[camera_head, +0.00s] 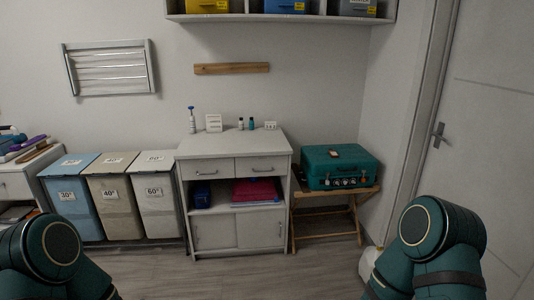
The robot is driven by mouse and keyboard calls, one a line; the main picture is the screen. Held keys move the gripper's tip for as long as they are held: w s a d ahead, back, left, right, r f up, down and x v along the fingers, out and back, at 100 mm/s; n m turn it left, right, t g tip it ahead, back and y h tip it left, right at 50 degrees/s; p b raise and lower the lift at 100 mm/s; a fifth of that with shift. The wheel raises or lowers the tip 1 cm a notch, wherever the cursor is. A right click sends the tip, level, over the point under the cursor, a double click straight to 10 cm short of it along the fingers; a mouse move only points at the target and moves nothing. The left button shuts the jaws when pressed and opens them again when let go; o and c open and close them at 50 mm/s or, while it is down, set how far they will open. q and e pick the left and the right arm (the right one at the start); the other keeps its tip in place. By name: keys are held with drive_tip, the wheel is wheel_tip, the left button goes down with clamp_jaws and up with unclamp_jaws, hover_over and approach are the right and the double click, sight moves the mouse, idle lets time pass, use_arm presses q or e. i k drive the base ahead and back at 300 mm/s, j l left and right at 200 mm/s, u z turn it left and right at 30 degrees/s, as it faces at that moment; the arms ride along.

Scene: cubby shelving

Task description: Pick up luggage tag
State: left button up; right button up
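A teal suitcase (341,169) lies flat on a wooden folding stand at the right. A small dark item with a light patch (334,154) lies on its lid; it may be the luggage tag, but it is too small to tell. Several small round things show along the suitcase's front side. Only teal upper links of my two arms show, at the lower left and lower right. Neither gripper is in view.
A white cabinet (236,169) with bottles on top stands left of the wooden stand (302,214). Laundry bins (118,211) are further left. A door (490,140) is at the right. A white rounded object (368,262) sits low near my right arm. Floor before the cabinet is clear.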

sight(333, 155)
drive_tip(key=i+j+z, duration=0.15)
drive_tip(key=i+z, duration=0.15)
drive_tip(key=i, duration=0.25)
drive_tip(key=i+j+z, duration=0.35)
drive_tip(key=i, duration=0.15)
drive_tip(key=i+j+z, duration=0.3)
drive_tip(key=i, duration=0.2)
